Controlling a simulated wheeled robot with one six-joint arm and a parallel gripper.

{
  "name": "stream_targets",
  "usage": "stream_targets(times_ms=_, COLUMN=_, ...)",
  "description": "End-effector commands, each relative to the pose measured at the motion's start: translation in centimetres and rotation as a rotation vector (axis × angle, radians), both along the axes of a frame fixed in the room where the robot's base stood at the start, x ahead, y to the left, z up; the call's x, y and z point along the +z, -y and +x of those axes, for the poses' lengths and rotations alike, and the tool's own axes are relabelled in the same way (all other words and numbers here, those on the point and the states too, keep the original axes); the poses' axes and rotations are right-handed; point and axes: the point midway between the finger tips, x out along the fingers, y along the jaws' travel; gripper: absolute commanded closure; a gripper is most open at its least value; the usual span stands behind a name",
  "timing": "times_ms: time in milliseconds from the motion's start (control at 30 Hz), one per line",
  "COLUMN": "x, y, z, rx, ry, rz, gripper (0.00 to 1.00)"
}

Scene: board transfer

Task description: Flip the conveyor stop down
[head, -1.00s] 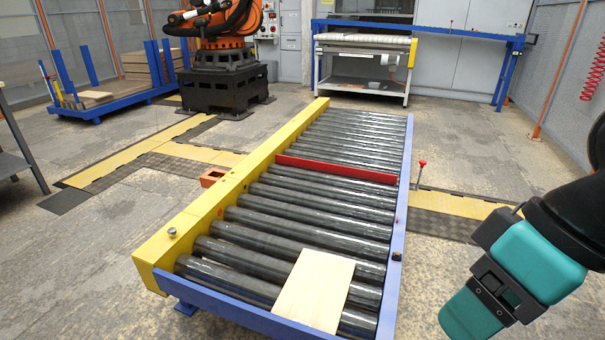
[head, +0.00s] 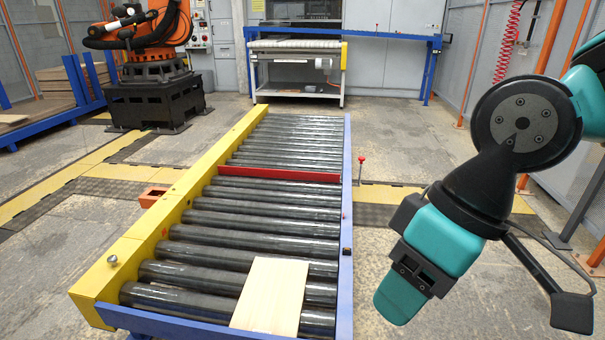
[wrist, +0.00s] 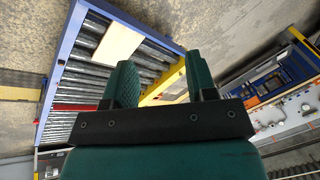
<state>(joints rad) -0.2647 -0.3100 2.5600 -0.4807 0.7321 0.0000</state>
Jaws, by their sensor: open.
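The conveyor stop, a red bar (head: 280,174), crosses the grey rollers about halfway along the conveyor (head: 104,276). It looks upright, standing slightly above the rollers. A short lever with a red knob (head: 361,160) stands beside the blue right rail, level with the bar. Part of the red bar also shows in the wrist view (wrist: 76,107). My gripper (head: 400,297) hangs right of the conveyor's near end, nearer to me than the lever and apart from it. In the wrist view its two teal fingers (wrist: 162,82) are spread with nothing between them.
A pale wooden board (head: 270,296) lies on the near rollers. An orange robot arm (head: 140,30) stands on a black base at the back left. A white roller table (head: 298,62) is at the back. Open floor lies right of the conveyor.

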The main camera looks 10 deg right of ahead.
Motion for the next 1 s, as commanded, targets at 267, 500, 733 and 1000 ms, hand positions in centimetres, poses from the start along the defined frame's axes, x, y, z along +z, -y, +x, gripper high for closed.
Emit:
stream_targets(times_ms=267, x=5.4, y=0.0, z=0.0, rx=0.0, ry=0.0, rz=0.0, gripper=1.0)
stream_targets(times_ms=500, x=14.2, y=0.0, z=0.0, rx=0.0, ry=0.001, rz=0.001, gripper=1.0)
stream_targets(times_ms=733, x=18.4, y=0.0, z=0.0, rx=0.0, ry=0.0, rz=0.0, gripper=1.0)
stream_targets(times_ms=1000, x=17.9, y=0.0, z=0.0, rx=0.0, ry=-0.001, rz=-0.001, gripper=1.0)
